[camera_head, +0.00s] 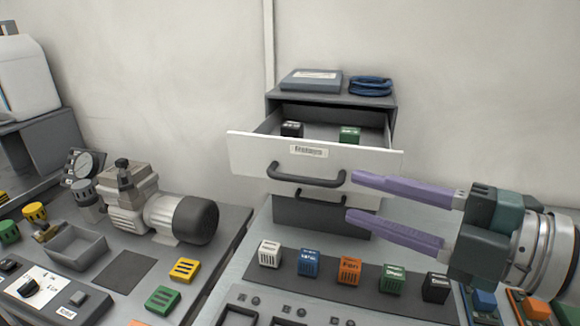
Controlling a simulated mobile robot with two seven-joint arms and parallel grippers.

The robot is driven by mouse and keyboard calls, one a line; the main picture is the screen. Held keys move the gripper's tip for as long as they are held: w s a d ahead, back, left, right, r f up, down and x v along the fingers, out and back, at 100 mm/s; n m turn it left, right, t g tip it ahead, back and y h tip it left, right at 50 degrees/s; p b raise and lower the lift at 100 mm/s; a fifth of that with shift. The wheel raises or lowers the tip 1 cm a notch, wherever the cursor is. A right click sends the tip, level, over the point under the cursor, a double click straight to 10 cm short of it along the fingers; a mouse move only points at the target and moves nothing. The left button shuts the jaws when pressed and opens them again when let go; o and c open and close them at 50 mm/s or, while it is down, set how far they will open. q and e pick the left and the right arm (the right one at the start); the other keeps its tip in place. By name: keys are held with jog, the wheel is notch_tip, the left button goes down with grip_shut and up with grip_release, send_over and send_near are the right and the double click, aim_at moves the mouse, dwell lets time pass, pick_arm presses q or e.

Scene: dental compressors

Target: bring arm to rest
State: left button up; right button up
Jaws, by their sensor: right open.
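My right gripper (350,197) reaches in from the right with two purple fingers spread apart. It is open, with nothing between the fingers. Its fingertips are in front of the right part of the open drawer (245,152), close to the black drawer handle (305,180); I cannot tell whether they touch it. The drawer holds a black block (291,129) and a green block (349,135). My left gripper does not show.
A dark mat below the gripper carries a row of white (270,254), blue (308,262), orange (349,271), green (392,279) and black (436,287) blocks. A compressor (160,207) stands left. A grey box and blue coil (370,86) sit atop the cabinet (330,99).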

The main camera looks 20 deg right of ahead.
jog(key=m+h, duration=0.2)
jog(key=m+t+h, duration=0.1)
jog(key=m, duration=0.1)
jog(key=shift+w+d, duration=0.35)
jog(key=shift+w, duration=0.05)
jog(key=s+f+m+g+h+p, duration=0.1)
jog(key=s+f+m+g+h, duration=0.2)
jog(key=s+m+g, duration=0.45)
jog(key=s+f+m+g+h+p, duration=0.1)
jog(key=s+f+m+g+h, duration=0.25)
jog(key=s+m, duration=0.7)
notch_tip(320, 180, up, 38)
jog(key=s+n+p, duration=0.1)
jog(key=p, duration=3.7)
jog(key=shift+a, duration=0.3)
jog(key=shift+f, duration=0.15)
